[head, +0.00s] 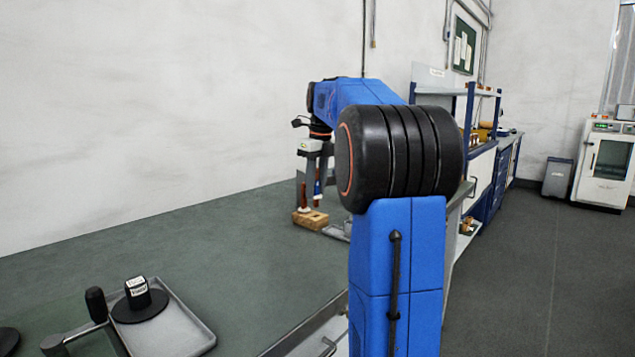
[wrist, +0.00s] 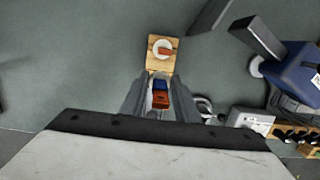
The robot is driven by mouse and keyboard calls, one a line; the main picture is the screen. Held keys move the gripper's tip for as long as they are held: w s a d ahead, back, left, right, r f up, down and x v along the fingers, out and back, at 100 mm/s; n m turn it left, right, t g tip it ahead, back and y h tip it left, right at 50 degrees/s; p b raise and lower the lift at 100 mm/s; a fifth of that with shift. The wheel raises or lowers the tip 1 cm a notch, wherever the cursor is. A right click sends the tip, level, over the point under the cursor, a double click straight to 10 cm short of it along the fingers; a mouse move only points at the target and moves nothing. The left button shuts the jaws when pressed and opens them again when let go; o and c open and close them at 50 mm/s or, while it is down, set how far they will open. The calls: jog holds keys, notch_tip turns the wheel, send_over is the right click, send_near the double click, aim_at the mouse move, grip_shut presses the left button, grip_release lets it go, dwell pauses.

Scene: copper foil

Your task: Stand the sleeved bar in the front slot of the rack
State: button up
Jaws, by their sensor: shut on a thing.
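My gripper (head: 317,176) is shut on the sleeved bar (head: 317,189), a copper bar with a blue sleeve and a pale lower end. It hangs about upright at the wooden rack (head: 311,220). In the wrist view, the bar (wrist: 160,98) shows blue and copper between the two fingers of my gripper (wrist: 160,84). Another copper bar (head: 303,194) with a white collar stands in the rack. It also shows in the wrist view (wrist: 165,51), at the rack's far end. The fingers hide the rack's near end, so I cannot tell whether the held bar's foot touches it.
The rack stands on a green bench top (head: 250,255). A grey tray (head: 185,330) holding a black, round-based object (head: 138,292) lies at the front left. Shelving (head: 470,92) stands behind my arm. The bench between tray and rack is clear.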

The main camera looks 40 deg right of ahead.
jog(key=shift+f, duration=0.5)
jog(key=shift+f, duration=2.2)
dwell(1.3)
jog(key=o, duration=1.2)
jog(key=r, duration=0.5)
jog(key=s+r, duration=0.1)
jog(key=r, duration=0.5)
jog(key=s+r, duration=0.1)
jog(key=r, duration=0.5)
jog(key=shift+d+r, duration=0.15)
jog(key=shift+o, duration=0.4)
jog(key=shift+o, duration=1.2)
jog(key=shift+r, duration=0.95)
